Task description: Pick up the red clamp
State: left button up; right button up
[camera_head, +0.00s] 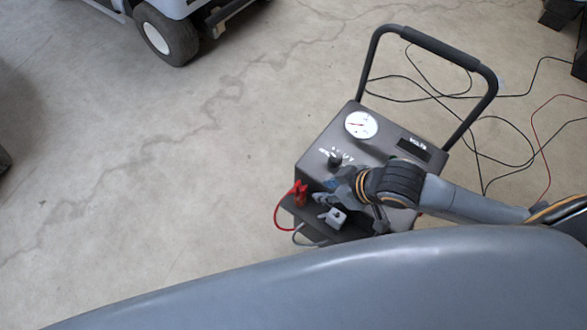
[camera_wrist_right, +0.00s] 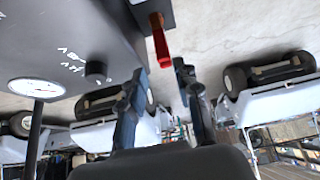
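The red clamp (camera_head: 299,192) sits at the left front edge of the dark charger cart (camera_head: 318,160), with a red cable hanging below it. In the right wrist view the red clamp (camera_wrist_right: 160,42) hangs down from a dark edge, just beyond and between the fingertips. My right gripper (camera_head: 330,197) is just right of the clamp in the head view, apart from it. In the right wrist view the gripper (camera_wrist_right: 161,75) has its two fingers spread, with nothing held between them. My left gripper is in neither view.
A small light grey piece (camera_head: 336,217) lies beside the gripper on the charger's front ledge. The charger has a white gauge (camera_head: 361,125) and a tall handle (camera_head: 440,48). Black and red cables lie on the floor behind it. Floor left of the charger is clear.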

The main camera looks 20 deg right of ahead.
aim_at(305, 192)
jog(key=x, duration=0.7)
jog(key=shift+w+a+f+b, duration=0.15)
jog(key=shift+b, duration=0.25)
jog(key=shift+w+a+f, duration=0.1)
jog(key=shift+w+f, duration=0.05)
jog(key=shift+f, duration=0.15)
jog(key=x, duration=0.2)
jog(key=shift+a+f, duration=0.1)
jog(key=shift+f, duration=0.15)
jog(key=shift+x, duration=1.2)
jog(key=shift+w+f, duration=0.15)
jog(key=shift+c, duration=0.4)
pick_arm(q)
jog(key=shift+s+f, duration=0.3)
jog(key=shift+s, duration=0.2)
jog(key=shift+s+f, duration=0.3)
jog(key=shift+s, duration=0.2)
pick_arm(e)
grip_shut()
